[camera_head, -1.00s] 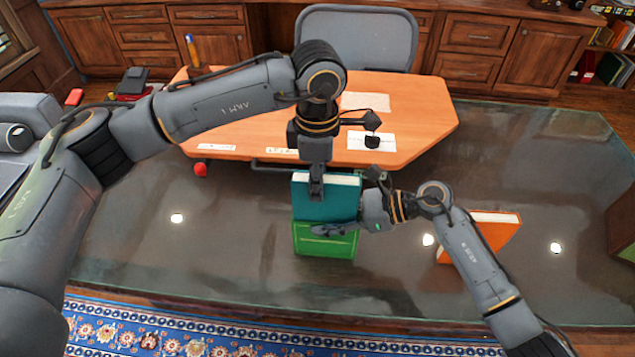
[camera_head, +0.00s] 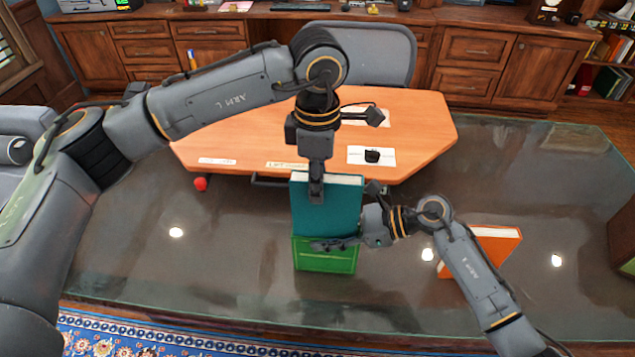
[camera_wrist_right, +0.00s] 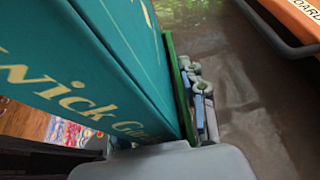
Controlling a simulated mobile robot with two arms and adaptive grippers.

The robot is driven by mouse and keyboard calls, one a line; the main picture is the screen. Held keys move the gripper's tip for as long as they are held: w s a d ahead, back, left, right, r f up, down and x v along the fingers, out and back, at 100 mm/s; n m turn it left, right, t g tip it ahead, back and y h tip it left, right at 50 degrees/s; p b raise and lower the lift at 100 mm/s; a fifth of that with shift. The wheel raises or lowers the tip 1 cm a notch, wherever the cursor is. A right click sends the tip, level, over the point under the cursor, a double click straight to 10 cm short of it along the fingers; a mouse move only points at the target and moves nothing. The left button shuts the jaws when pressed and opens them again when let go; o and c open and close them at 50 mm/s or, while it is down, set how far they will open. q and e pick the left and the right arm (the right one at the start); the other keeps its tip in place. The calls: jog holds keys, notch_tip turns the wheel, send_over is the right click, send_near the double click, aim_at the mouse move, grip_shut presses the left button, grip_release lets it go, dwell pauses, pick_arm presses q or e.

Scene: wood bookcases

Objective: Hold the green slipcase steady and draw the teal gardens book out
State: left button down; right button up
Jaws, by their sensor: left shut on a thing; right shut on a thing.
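The teal gardens book (camera_head: 328,211) stands upright, its lower part inside the green slipcase (camera_head: 325,262) on the dark glossy tabletop. Much of the book shows above the slipcase. My left gripper (camera_head: 316,192) comes from above and is shut on the teal book's top edge. My right gripper (camera_head: 337,244) reaches in from the right and is shut on the green slipcase near its upper rim. In the right wrist view the teal book (camera_wrist_right: 95,65) fills the left with gold lettering, and a thin edge of the green slipcase (camera_wrist_right: 178,85) shows beside it. The book's lower end is hidden.
An orange book (camera_head: 490,246) with pale pages stands to the right, partly behind my right arm. An orange-topped desk (camera_head: 240,138) with papers and a grey chair (camera_head: 385,48) are behind. A red ball (camera_head: 200,184) is at the left. The tabletop left of the slipcase is clear.

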pick_arm(q)
jog(key=shift+r, duration=1.8)
pick_arm(e)
jog(key=o, duration=1.3)
jog(key=v, duration=1.2)
jog(key=shift+f, duration=0.1)
